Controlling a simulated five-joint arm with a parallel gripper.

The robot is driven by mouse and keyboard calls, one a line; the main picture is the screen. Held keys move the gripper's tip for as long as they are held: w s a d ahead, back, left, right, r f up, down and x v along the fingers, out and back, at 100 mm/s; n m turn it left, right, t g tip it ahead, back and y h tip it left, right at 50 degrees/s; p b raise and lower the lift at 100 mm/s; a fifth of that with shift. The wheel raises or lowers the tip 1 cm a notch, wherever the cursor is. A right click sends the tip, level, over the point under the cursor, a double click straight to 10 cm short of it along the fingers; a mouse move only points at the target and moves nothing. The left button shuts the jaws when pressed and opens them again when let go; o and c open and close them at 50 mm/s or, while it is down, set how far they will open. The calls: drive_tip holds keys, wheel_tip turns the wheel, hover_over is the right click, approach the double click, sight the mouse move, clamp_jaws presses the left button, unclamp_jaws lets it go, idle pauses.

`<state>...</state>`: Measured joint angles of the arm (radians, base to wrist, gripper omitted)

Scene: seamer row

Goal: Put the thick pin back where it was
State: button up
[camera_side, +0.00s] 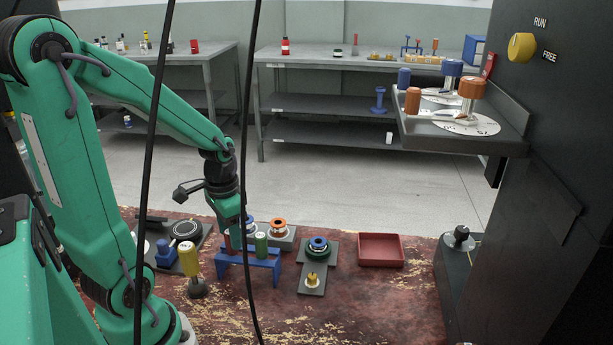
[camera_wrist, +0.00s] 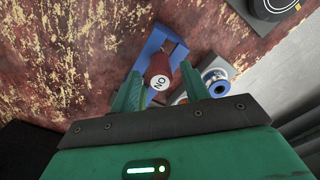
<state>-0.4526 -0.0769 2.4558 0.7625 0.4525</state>
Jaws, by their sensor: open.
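A dark red pin (camera_wrist: 159,66) with a white end marked "NO" stands at the blue rack (camera_wrist: 178,46) in the wrist view. My gripper (camera_wrist: 160,76) is open, with one finger on each side of this pin; I cannot tell whether they touch it. In the side view my gripper (camera_side: 234,226) is low over the left part of the blue rack (camera_side: 262,268), and the red pin (camera_side: 227,241) shows partly behind it. A green pin (camera_side: 262,245) with a pale top stands at the rack's right part. Which pin is the thick one is not marked.
A yellow-handled tool (camera_side: 190,261) stands left of the rack. Right of it are a grey plate (camera_side: 312,281) with a green and blue ring stack (camera_side: 318,247), and an empty red tray (camera_side: 381,250). A dark cable hangs in front of the rack. The front bench right of centre is clear.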

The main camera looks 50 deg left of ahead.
wheel_tip(320, 180, up, 12)
idle(0.6)
drive_tip(key=shift+f, duration=0.1)
idle(0.4)
drive_tip(key=d+r+t, duration=0.2)
drive_tip(key=d+t, duration=0.3)
drive_tip(key=d, duration=0.6)
drive_tip(key=shift+s+d+r+t, duration=0.2)
drive_tip(key=shift+s+r+t, duration=0.1)
drive_tip(key=shift+s, duration=0.15)
